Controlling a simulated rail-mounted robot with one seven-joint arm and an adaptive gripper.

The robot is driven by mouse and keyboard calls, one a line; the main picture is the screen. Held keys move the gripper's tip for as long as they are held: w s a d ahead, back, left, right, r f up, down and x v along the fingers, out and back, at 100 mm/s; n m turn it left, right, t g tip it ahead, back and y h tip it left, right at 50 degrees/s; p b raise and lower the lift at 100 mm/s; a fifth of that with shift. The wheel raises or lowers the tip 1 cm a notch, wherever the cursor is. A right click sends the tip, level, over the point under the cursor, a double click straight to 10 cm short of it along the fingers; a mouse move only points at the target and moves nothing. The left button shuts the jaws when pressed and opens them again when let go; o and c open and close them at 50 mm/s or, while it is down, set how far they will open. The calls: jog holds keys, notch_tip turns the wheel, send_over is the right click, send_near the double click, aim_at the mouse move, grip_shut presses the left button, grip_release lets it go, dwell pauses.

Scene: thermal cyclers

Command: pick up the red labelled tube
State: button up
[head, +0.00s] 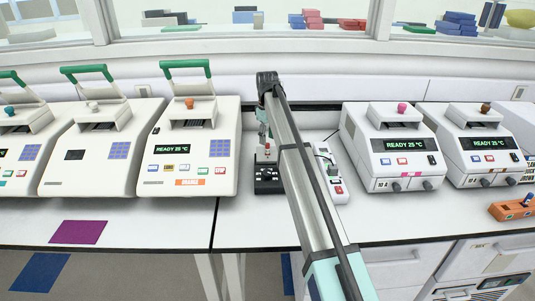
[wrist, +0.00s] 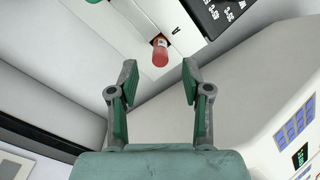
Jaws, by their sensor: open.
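The red labelled tube (wrist: 160,52) stands in a square hole of a white block (wrist: 140,22) marked "A" in the wrist view. Its red cap end points toward the camera. My gripper (wrist: 158,76) is open, with one green-padded finger on each side, and the tube shows just beyond the gap between the fingertips. Nothing is held. In the head view my gripper (head: 262,132) hangs over a small black-fronted device (head: 268,180), where a small red spot shows; the tube is hard to make out there.
Thermal cyclers with green-handled lids (head: 195,150) stand at left, and others (head: 390,150) at right. A small white device with a red button (head: 335,188) stands beside the black-fronted one, partly behind my arm. A purple mat (head: 79,232) lies on the bench at front left.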

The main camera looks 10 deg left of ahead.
aim_at(268, 144)
jog(key=shift+s+f+p, duration=0.1)
jog(key=shift+f+p, duration=0.5)
jog(key=shift+f, duration=1.25)
grip_shut()
jog(key=shift+r, duration=0.2)
